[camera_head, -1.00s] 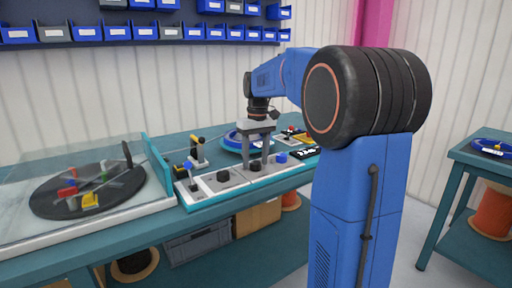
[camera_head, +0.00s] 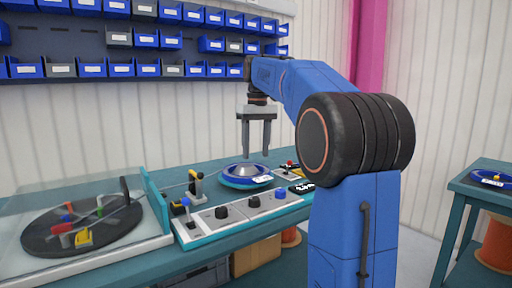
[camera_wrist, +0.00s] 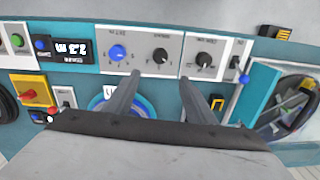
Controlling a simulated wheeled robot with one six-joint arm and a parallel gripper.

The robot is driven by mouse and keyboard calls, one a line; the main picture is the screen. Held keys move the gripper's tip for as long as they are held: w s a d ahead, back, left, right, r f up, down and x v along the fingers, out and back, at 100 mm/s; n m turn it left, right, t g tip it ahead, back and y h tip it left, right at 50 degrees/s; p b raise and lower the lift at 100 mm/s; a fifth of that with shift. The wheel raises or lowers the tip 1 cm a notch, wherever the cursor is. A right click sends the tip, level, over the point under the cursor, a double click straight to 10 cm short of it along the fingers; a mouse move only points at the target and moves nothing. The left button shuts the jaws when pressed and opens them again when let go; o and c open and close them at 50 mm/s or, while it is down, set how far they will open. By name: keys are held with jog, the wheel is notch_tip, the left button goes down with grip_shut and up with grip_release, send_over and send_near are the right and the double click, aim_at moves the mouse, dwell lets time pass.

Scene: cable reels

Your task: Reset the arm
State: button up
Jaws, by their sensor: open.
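My gripper (camera_head: 257,158) is open and empty, pointing down above the teal bench (camera_head: 205,258). My blue arm reaches over from the right. In the head view the fingertips hang above the back of the knob panel (camera_head: 236,213), near a blue round reel (camera_head: 246,176) with a white label. In the wrist view my two fingers (camera_wrist: 160,80) are spread apart, with the knob panel (camera_wrist: 200,57) beyond them. The blue reel (camera_wrist: 100,102) is partly hidden behind one finger and the gripper body. Nothing is between the fingers.
A clear-walled case with a dark turntable (camera_head: 80,228) stands at the left of the bench. A small lever stand (camera_head: 194,185) rises behind the panel. Blue and grey bins (camera_head: 145,68) hang on the wall. A side table (camera_head: 480,190) stands at the right.

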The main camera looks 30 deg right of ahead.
jog(key=shift+r, duration=0.45)
jog(key=s+a+f+t, duration=0.1)
jog(key=s+a+f, duration=0.35)
jog(key=s, duration=0.25)
jog(key=s+a+f+t, duration=0.1)
jog(key=s+a+f, duration=0.3)
jog(key=s+a, duration=0.25)
jog(key=s+a+f+t, duration=0.1)
jog(key=s+a+f, duration=0.1)
jog(key=s+f, duration=0.6)
jog(key=s+a+f+t, duration=0.1)
jog(key=s+a+f, duration=0.2)
jog(key=s+f, duration=0.6)
notch_tip(320, 180, down, 3)
jog(key=shift+a+r+t, duration=0.1)
jog(key=shift+a+t, duration=0.15)
jog(key=shift+t, duration=0.15)
